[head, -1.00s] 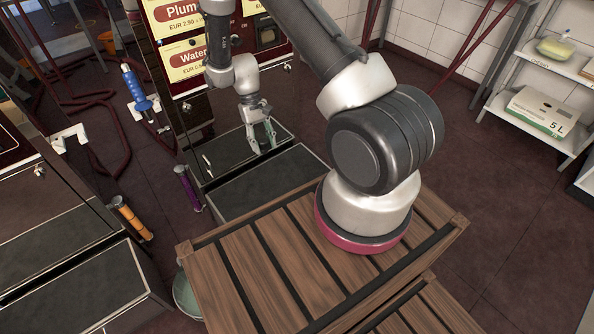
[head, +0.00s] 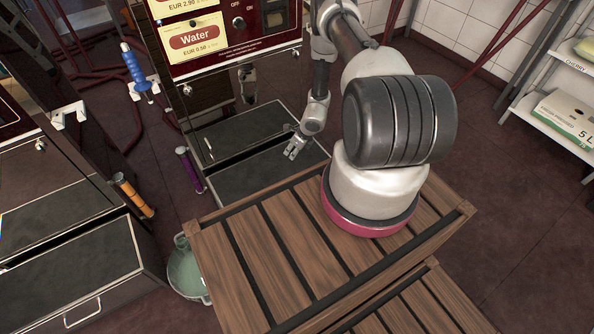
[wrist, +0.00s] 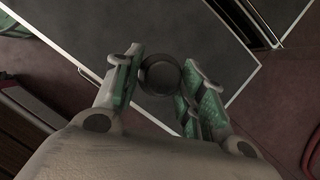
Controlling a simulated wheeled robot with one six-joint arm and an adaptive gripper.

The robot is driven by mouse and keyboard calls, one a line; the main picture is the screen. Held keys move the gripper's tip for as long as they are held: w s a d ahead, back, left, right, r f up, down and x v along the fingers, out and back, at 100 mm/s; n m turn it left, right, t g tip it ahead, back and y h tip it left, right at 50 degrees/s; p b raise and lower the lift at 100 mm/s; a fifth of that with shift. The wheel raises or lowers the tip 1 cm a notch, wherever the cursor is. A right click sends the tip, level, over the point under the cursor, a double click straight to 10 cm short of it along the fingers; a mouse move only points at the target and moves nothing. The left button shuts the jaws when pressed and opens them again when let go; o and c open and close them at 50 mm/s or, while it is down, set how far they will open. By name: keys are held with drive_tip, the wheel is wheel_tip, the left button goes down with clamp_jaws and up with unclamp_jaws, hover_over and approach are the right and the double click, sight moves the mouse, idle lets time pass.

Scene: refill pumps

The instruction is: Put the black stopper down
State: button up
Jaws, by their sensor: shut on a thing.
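The black stopper (wrist: 160,74) is a small round dark piece between the fingertips of my gripper in the wrist view. My gripper (wrist: 158,85) is shut on it, with green-padded fingers on either side. In the head view my gripper (head: 293,150) hangs above the right part of the near dark pump step (head: 252,180), close to the wooden crate top. The stopper is too small to make out in the head view. In the wrist view a dark panel with a pale edge lies below the stopper, with a gap that I cannot measure.
The wooden slatted top (head: 275,232) stands in front. A greenish bucket (head: 187,278) is at its left. Purple (head: 190,170), orange (head: 133,195) and blue (head: 135,70) handles stand at the left. The water pump panel (head: 215,40) rises behind; a shelf (head: 560,115) is at right.

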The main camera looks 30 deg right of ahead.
drive_tip(key=shift+s+d+f+m+h, duration=0.2)
drive_tip(key=shift+d+f+m+h, duration=0.1)
drive_tip(key=shift+d+f+m, duration=0.45)
wheel_tip(320, 180, down, 10)
drive_tip(key=shift+d, duration=0.15)
drive_tip(key=o, duration=0.8)
drive_tip(key=shift+f, duration=0.1)
drive_tip(key=shift+c, duration=0.2)
